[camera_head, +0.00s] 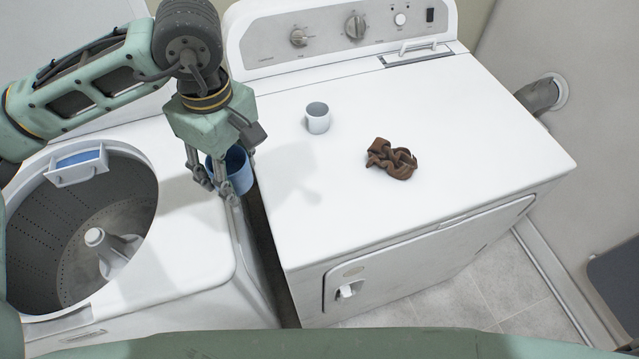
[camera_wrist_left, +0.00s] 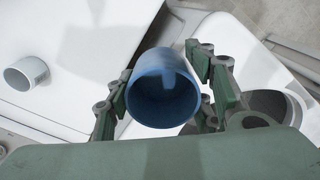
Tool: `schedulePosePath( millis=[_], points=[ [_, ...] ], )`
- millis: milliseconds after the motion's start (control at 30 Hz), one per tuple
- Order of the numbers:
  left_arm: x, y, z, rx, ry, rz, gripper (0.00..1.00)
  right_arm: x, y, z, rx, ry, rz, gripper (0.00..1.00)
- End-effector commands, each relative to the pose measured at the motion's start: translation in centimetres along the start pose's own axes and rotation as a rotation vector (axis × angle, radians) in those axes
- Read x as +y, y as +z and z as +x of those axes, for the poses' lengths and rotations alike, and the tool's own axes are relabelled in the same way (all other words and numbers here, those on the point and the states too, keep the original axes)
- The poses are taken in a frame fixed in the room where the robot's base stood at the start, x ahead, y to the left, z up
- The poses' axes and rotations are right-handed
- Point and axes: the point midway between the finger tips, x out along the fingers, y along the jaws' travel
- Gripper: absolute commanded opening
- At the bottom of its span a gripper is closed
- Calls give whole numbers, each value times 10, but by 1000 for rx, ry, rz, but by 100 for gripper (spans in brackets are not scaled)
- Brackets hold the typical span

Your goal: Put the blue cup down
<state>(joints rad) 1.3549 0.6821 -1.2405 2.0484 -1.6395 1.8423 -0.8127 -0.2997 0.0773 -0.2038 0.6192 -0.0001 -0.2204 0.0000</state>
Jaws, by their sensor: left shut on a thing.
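The blue cup (camera_head: 238,171) is held between the fingers of my left gripper (camera_head: 224,186) in the head view. The gripper hangs above the gap between the washer (camera_head: 190,245) and the dryer (camera_head: 450,150). In the left wrist view the blue cup (camera_wrist_left: 162,88) shows its open mouth, with fingers of the left gripper (camera_wrist_left: 165,95) on both sides of it. How high the cup is above the machines is hard to tell. My right gripper is not in view.
A small white cup (camera_head: 317,118) stands upright on the dryer top, also seen in the left wrist view (camera_wrist_left: 27,73). A crumpled brown cloth (camera_head: 391,160) lies right of it. The washer's open drum (camera_head: 75,235) is at left. The dryer's front and right top are clear.

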Motion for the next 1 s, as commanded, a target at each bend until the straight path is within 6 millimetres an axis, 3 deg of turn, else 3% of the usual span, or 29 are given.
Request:
schedulePosePath(
  millis=[267, 667, 1000],
  points=[
    [17, 32, 2, 3, -1, -598, 25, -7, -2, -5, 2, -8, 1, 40],
    [37, 82, 4, 1, 4, -1472, 25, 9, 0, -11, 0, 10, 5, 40],
    [48, 127, 2, -12, -3, -2220, 25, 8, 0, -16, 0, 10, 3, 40]
  ],
)
